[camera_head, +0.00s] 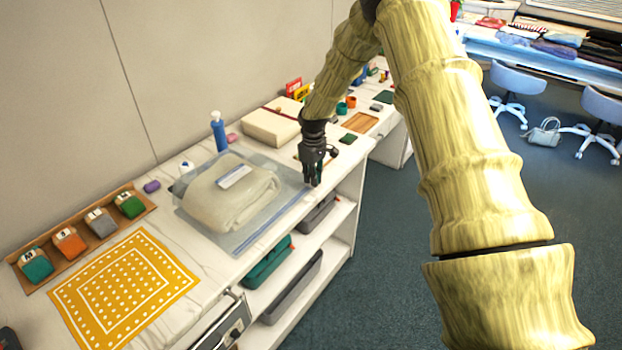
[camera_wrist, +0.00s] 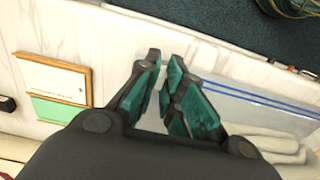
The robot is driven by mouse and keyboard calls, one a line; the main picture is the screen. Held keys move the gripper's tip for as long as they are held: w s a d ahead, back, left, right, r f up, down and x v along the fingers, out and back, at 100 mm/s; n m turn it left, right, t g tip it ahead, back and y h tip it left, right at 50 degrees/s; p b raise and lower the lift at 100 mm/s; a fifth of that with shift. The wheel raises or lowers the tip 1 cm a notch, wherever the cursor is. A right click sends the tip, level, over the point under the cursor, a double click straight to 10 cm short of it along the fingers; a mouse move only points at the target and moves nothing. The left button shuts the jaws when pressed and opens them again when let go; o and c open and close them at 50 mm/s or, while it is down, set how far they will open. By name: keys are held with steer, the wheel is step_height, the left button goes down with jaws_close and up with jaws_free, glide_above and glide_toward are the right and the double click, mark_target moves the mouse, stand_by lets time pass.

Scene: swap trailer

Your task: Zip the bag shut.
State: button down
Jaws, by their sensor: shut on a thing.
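The clear plastic bag (camera_head: 262,230) lies flat on the white counter with a folded cream blanket (camera_head: 240,205) inside. A white label (camera_head: 234,177) lies on top of the blanket. In the wrist view a blue zip line (camera_wrist: 265,101) runs along the bag's edge, from beside my fingers toward the right. My gripper (camera_head: 313,183) is at the bag's right front corner, pointing down. In the wrist view its teal-padded fingers (camera_wrist: 160,75) are close together, shut on a small piece at the end of the zip, apparently the slider. The fingers mostly hide that piece.
A blue bottle (camera_head: 218,131) and a cream box (camera_head: 270,124) stand behind the bag. A yellow patterned mat (camera_head: 125,285) and a wooden tray (camera_head: 75,238) of colored pieces lie to the left. Open shelves with bins (camera_head: 268,262) are below the counter's front edge.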

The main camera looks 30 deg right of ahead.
steer(key=c, duration=1.5)
jaws_free()
steer(key=shift+d, duration=0.1)
step_height(320, 180, up, 12)
steer(key=shift+f, duration=0.1)
